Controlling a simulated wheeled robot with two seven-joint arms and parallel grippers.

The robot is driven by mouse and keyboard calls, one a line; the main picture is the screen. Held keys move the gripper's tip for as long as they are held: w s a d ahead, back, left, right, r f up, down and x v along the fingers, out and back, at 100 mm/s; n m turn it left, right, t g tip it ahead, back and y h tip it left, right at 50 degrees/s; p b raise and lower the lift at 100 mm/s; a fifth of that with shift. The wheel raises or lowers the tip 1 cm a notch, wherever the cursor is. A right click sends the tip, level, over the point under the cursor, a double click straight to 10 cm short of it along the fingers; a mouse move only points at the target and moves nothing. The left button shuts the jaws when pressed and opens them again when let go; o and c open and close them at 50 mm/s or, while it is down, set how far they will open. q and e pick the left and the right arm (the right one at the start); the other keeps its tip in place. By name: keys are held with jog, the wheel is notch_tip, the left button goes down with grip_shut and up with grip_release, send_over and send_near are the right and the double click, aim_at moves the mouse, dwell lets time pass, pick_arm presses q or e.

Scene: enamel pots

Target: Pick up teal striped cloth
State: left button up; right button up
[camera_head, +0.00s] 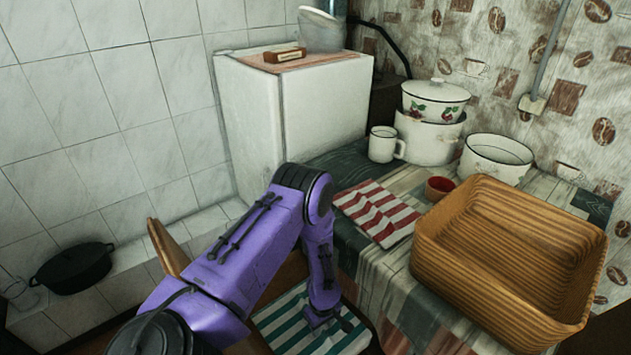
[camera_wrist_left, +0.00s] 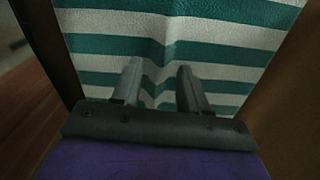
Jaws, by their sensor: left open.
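The teal striped cloth (camera_head: 303,327), teal and white, lies low beside the table, partly hidden behind my left arm in the head view. In the left wrist view the cloth (camera_wrist_left: 225,40) fills the upper middle, with a crease running down between the fingers. My left gripper (camera_head: 328,318) is over the cloth. In the left wrist view its two fingers (camera_wrist_left: 160,82) are apart, with cloth showing between them. I cannot tell whether the fingertips touch the cloth. My right gripper is not in view.
A table carries a red striped cloth (camera_head: 376,212), a wicker basket (camera_head: 450,283), a small red bowl (camera_head: 439,188), a white mug (camera_head: 383,145) and enamel pots (camera_head: 433,131). A white fridge (camera_head: 300,115) stands behind. A black pot (camera_head: 75,268) sits on the left ledge.

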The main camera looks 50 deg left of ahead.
pick_arm(q)
grip_shut()
jog(key=shift+r, duration=0.1)
